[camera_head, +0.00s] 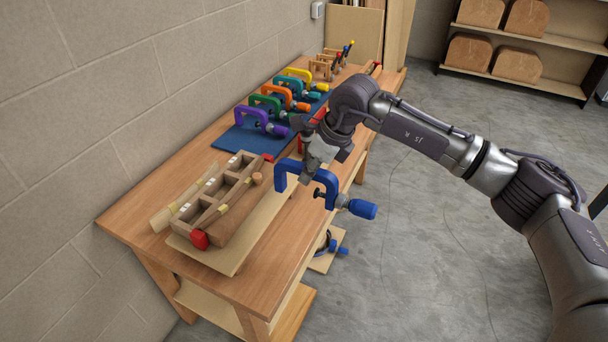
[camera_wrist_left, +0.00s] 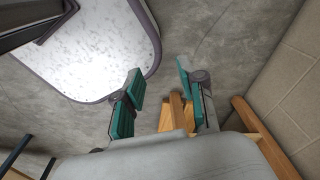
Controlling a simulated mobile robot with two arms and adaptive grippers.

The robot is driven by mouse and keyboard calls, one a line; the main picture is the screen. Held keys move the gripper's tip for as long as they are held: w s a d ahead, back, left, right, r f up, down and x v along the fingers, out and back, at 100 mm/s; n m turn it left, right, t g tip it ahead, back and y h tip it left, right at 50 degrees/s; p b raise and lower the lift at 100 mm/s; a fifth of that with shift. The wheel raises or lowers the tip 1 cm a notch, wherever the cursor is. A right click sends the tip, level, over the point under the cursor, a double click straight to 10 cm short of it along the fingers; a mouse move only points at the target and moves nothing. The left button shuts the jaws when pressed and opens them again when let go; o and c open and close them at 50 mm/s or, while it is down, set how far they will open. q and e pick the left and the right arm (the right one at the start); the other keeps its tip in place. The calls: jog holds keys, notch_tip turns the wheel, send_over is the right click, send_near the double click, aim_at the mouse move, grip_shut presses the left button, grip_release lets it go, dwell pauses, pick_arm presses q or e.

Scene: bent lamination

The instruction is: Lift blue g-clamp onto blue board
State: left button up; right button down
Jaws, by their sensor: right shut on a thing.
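The blue g-clamp (camera_head: 325,182) is in the air at the front edge of the workbench, its blue handle pointing right. My right gripper (camera_head: 312,172) is shut on its frame, partly hiding it. The blue board (camera_head: 233,139) lies on the bench behind the gripper. My left gripper (camera_wrist_left: 158,100) shows only in the left wrist view. Its green-padded fingers are apart with nothing between them.
Wooden clamps (camera_head: 323,66) stand at the far end. A wall borders the bench's left side.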

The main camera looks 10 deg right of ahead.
jog(key=shift+w+a+r+p, duration=0.1)
jog(key=shift+r+p, duration=0.15)
jog(key=shift+r, duration=0.3)
jog(key=shift+w+a+r+p, duration=0.1)
jog(key=shift+r+p, duration=0.1)
jog(key=shift+r, duration=0.3)
notch_tip(320, 180, up, 2)
jog(key=shift+p, duration=0.4)
pick_arm(q)
jog(key=shift+w+a+r+p, duration=0.1)
jog(key=shift+w+r+p, duration=0.1)
jog(key=shift+r+p, duration=0.65)
jog(key=shift+w+r+p, duration=0.15)
jog(key=shift+r+p, duration=0.3)
jog(key=shift+r, duration=0.8)
pick_arm(e)
jog(key=shift+a+r, duration=0.15)
jog(key=shift+r, duration=1.5)
jog(key=shift+a+r, duration=0.1)
jog(key=shift+r, duration=1.5)
jog(key=shift+f, duration=0.1)
